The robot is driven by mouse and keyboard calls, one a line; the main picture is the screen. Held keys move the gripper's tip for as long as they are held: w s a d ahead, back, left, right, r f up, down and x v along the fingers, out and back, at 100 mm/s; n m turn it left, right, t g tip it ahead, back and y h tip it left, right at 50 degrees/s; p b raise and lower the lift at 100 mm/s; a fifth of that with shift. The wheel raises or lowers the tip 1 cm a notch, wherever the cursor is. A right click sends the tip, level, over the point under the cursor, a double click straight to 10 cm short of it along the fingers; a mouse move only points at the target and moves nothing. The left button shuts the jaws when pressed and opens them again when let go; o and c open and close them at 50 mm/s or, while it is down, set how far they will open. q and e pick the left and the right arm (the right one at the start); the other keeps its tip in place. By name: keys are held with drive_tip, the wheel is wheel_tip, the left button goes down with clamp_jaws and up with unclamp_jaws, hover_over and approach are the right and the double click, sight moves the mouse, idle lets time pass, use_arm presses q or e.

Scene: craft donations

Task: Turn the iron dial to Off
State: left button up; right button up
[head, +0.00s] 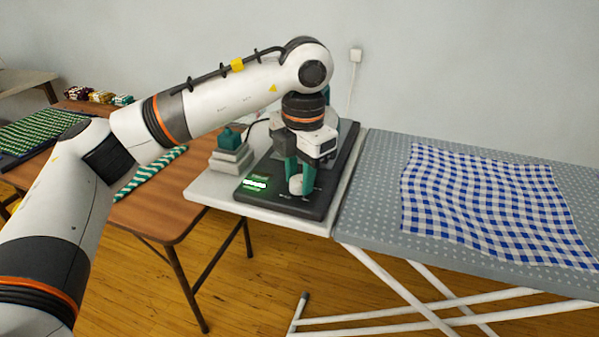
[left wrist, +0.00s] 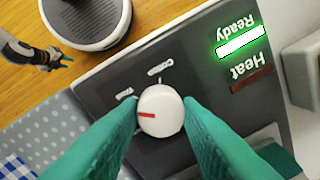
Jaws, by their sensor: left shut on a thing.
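The dial (head: 296,184) is a white knob on the dark control panel (head: 318,205). In the left wrist view the dial (left wrist: 160,110) has a red mark pointing left, just below the "Wool" label. "Cotton" is printed above it. No Off label is readable; my left finger covers part of the panel. My left gripper (head: 297,176) reaches down from above, its teal fingers shut on the dial's two sides. The green "Ready" light (left wrist: 240,41) is lit and the "Heat" light (left wrist: 251,79) is dark red. My right gripper (left wrist: 64,59) shows small at upper left.
The panel lies on a white table (head: 212,188). Grey stacked blocks with a teal piece (head: 230,152) stand to its left. An ironing board (head: 378,190) with a blue checked cloth (head: 485,205) adjoins on the right. A brown table (head: 160,212) stands left.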

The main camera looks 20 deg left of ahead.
use_arm(q)
drive_tip(key=n, duration=0.2)
drive_tip(key=shift+n, duration=1.3)
drive_tip(key=n, duration=0.2)
drive_tip(key=shift+n+p, duration=0.3)
drive_tip(key=n, duration=0.3)
drive_tip(key=shift+w+r+n+g, duration=0.1)
drive_tip(key=shift+n+g, duration=0.2)
drive_tip(key=shift+n, duration=0.1)
drive_tip(key=n, duration=0.3)
drive_tip(key=shift+n+p, duration=0.3)
drive_tip(key=shift+p, duration=0.1)
drive_tip(key=n, duration=0.4)
drive_tip(key=shift+n+p, duration=0.3)
drive_tip(key=shift+p, duration=0.05)
drive_tip(key=n, duration=0.4)
drive_tip(key=shift+a+h+p, duration=0.1)
drive_tip(key=shift+h+p, duration=0.2)
drive_tip(key=shift+p, duration=0.1)
drive_tip(key=shift+n, duration=1.4)
use_arm(e)
drive_tip(key=s+f, duration=0.6)
drive_tip(key=f, duration=0.3)
drive_tip(key=shift+s+d+g, duration=0.25)
drive_tip(key=shift+d+g, duration=0.15)
drive_tip(key=shift+d, duration=0.05)
drive_tip(key=shift+s, duration=0.1)
